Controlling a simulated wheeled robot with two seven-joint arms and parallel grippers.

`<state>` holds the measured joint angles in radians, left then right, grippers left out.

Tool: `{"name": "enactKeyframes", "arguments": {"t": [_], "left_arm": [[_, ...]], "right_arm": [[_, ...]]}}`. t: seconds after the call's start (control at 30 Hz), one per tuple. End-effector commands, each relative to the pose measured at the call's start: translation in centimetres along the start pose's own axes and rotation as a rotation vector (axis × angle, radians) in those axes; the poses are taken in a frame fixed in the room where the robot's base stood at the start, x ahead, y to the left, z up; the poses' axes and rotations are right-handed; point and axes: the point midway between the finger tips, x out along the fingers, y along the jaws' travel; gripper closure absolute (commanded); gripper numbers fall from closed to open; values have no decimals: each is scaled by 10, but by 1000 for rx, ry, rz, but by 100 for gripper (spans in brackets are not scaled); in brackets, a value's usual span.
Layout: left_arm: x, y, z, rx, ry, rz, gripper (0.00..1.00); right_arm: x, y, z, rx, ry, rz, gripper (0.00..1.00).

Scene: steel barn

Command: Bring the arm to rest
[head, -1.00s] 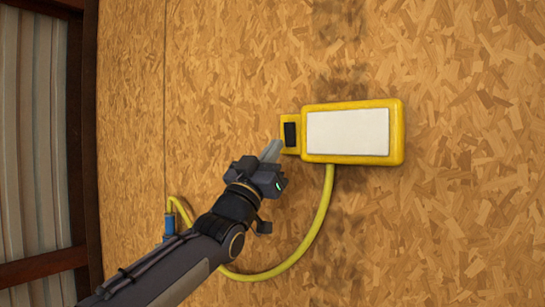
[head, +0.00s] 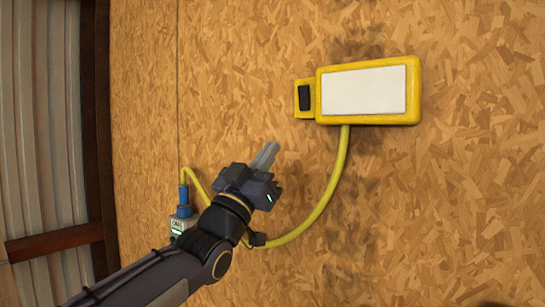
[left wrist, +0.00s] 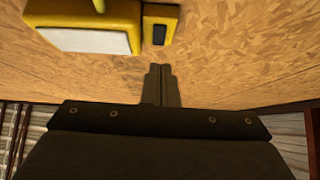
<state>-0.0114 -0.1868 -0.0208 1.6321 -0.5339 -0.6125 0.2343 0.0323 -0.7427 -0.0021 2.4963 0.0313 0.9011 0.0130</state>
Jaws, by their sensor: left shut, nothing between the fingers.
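My left arm comes in from the lower left in the head view. Its gripper (head: 266,156) is shut with nothing between the fingers, apart from the yellow box and below its left end. The yellow box (head: 413,92) has a white panel and a small tab with a black switch (head: 305,97) on its left. In the left wrist view the shut fingers (left wrist: 163,72) point at the wood wall, just below the black switch (left wrist: 159,34). The yellow box (left wrist: 60,41) is at the upper left there. My right gripper is not in view.
A yellow cable (head: 327,195) loops from the box behind my arm to a blue plug (head: 184,195) at a grey socket (head: 180,223). The chipboard wall (head: 470,220) is bare at lower right. Dark steel framing (head: 97,130) and corrugated metal (head: 38,120) are at left.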

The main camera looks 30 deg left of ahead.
Motion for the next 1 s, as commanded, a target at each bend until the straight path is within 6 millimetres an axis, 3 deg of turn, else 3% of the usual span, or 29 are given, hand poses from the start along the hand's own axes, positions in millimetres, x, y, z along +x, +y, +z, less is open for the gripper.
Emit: {"name": "enactKeyframes", "arguments": {"t": [0.27,0.37,0.43,0.57,0.7,0.9,1.0], "left_arm": [[-1,-1,2,-3,-13,-5,100],[-12,-4,16,-22,-113,-40,100],[-33,-7,40,-52,-260,-83,100],[-103,1,96,-130,-615,-156,100],[-198,28,143,-222,-983,-182,100],[-330,82,172,-350,-1430,-146,100],[-380,105,173,-404,-1589,-115,100]], "right_arm": [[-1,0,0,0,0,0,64],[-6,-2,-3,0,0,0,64],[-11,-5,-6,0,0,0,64],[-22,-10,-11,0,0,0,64],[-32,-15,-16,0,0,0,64],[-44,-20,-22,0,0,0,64],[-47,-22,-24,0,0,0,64]]}}
